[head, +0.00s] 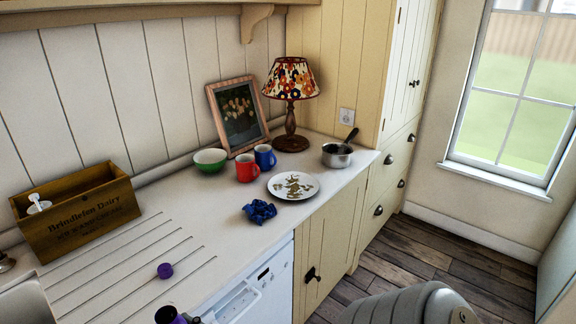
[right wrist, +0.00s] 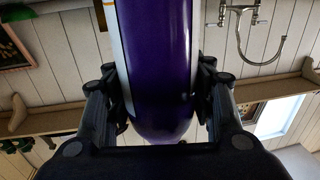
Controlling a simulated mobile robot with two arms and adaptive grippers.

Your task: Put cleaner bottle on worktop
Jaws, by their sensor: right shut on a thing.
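The cleaner bottle (right wrist: 155,65) is purple with a pale strip along its left side and fills the middle of the right wrist view. My right gripper (right wrist: 155,98) is shut on it, with a finger on each side. In the head view, a dark purple part (head: 170,315) at the bottom edge looks like part of the bottle; the rest is cut off. The white worktop (head: 225,192) runs along the panelled wall. My left gripper is not in view.
A wooden crate (head: 80,222) stands at the left. Farther back are a blue cloth (head: 260,211), a plate (head: 293,186), mugs, a green bowl (head: 210,161), a saucepan (head: 337,155) and a lamp (head: 291,95).

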